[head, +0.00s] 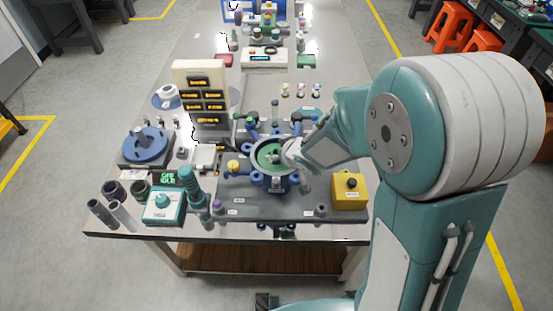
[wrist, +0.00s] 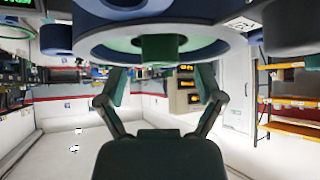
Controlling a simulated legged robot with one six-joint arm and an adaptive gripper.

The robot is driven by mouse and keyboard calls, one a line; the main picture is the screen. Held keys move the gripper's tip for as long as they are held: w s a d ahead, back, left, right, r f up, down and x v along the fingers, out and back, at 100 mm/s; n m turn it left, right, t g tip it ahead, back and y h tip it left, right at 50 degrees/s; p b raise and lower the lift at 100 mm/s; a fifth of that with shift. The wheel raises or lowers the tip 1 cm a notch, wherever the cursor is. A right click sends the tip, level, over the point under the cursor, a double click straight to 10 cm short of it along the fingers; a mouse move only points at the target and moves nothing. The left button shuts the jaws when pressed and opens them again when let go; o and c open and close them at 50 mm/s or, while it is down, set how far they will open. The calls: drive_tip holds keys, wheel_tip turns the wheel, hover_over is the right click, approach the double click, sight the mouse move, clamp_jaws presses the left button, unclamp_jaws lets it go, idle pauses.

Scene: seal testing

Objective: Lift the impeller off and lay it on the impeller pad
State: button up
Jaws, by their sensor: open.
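The green impeller (head: 268,154) sits inside the ring of the blue pump casing (head: 275,181) on the dark bench plate. My gripper (head: 286,157) is at the right side of the ring, close to the impeller; its fingers are hard to make out there. In the wrist view my gripper (wrist: 162,88) is open, with its two fingers apart and nothing between them. The green hub (wrist: 160,47) of the impeller shows just beyond the fingertips, between them in line. I cannot tell whether the fingers touch it. I cannot tell which surface is the impeller pad.
A beige display tower (head: 202,82) stands behind and left of the casing. A yellow button box (head: 349,191) is at the right front. Several small parts crowd the bench.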

drive_tip(key=shift+x, duration=1)
drive_tip(key=shift+w+a+f, duration=0.1)
clamp_jaws()
wheel_tip(320, 180, up, 10)
idle(0.3)
